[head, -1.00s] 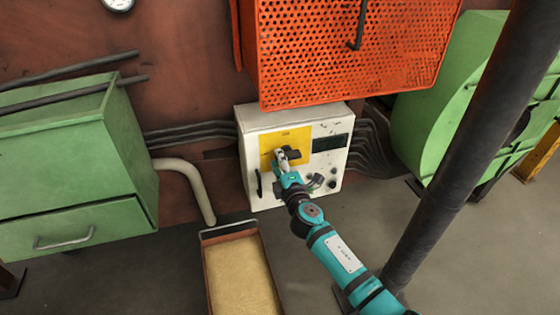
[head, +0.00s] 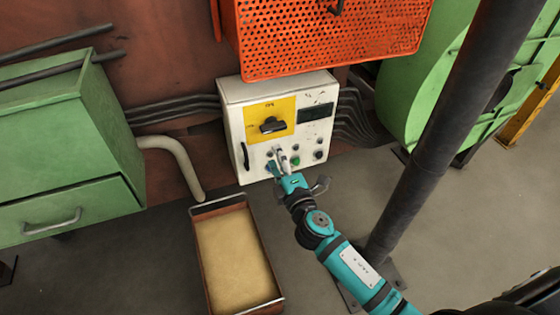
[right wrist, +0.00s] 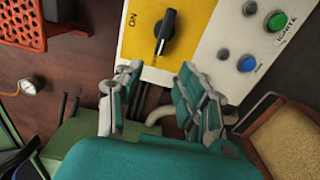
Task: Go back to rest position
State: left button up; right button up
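My right gripper (head: 282,161) is in front of the lower part of the white control box in the head view. In the right wrist view its two fingers (right wrist: 165,95) stand apart with nothing between them. The black rotary switch (head: 272,125) sits on the yellow panel (head: 262,108) of the control box (head: 233,125). The switch also shows in the right wrist view (right wrist: 166,32), beyond the fingertips and clear of them. My left gripper is not in view.
An orange perforated guard (head: 330,35) hangs above the box. A green cabinet (head: 60,150) stands left and a green round housing (head: 410,100) right. A tray of yellowish material (head: 203,208) lies below. A dark post (head: 440,150) stands close to my right arm.

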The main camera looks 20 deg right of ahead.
jog(key=shift+s, duration=0.55)
jog(key=shift+d, duration=0.1)
jog(key=s+d+f+m+g+h, duration=0.1)
jog(key=s+d+f+m+g, duration=0.2)
jog(key=s+f+m+g, duration=0.6)
jog(key=s+d+f+m+g+h, duration=0.15)
jog(key=s+f+m, duration=0.25)
jog(key=s+f, duration=0.9)
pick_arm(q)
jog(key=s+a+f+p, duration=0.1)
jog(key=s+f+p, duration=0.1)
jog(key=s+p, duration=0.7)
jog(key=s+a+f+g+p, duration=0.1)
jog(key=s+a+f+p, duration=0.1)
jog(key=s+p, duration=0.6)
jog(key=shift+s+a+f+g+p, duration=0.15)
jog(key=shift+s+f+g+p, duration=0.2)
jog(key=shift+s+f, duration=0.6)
pick_arm(e)
jog(key=s+f+m+g+y, duration=0.1)
jog(key=s+f+g, duration=0.2)
jog(key=s, duration=1)
jog(key=s+d+f+m+g+y, duration=0.1)
jog(key=s+f+m+g, duration=0.1)
jog(key=s+f, duration=0.8)
jog(key=s+g, duration=0.1)
jog(key=s, duration=0.2)
jog(key=shift+s+d, duration=0.25)
